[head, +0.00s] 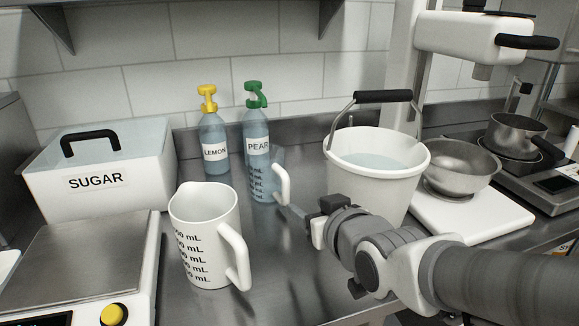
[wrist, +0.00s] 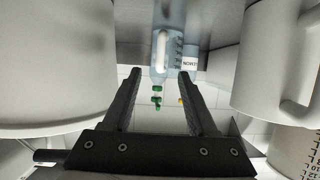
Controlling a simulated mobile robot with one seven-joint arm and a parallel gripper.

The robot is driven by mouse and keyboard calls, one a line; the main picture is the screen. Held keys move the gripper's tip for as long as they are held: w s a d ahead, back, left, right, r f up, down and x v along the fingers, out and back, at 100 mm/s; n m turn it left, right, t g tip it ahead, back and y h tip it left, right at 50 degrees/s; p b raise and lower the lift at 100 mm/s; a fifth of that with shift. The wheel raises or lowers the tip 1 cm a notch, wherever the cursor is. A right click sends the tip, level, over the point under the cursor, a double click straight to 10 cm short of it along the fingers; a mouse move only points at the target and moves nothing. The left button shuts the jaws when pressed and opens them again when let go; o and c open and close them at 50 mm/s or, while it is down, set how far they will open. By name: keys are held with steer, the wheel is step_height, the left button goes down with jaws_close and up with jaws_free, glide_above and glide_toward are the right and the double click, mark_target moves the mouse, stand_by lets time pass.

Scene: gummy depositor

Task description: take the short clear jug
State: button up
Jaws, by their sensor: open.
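The short clear jug (head: 262,182) stands on the steel counter in front of the pear bottle. It is see-through, with dark volume marks and a pale handle turned toward my gripper (head: 300,212). In the wrist view the jug (wrist: 178,42) shows upside down beyond my fingertips (wrist: 160,74), its handle lying between the two fingers' lines. My gripper is open and empty, close to the jug's handle side. I cannot tell whether a finger touches the handle.
A white opaque measuring jug (head: 203,235) stands left of my gripper, and a white bucket (head: 375,170) stands close on the right. The lemon bottle (head: 214,145) and pear bottle (head: 256,130) stand behind. A sugar bin (head: 95,185) and scale (head: 85,260) are at left.

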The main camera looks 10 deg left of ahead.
mark_target(287, 194)
steer(key=shift+p+x, duration=0.8)
steer(key=shift+x, duration=6.65)
steer(key=shift+s+f, duration=0.1)
steer(key=shift+f, duration=0.05)
jaws_close()
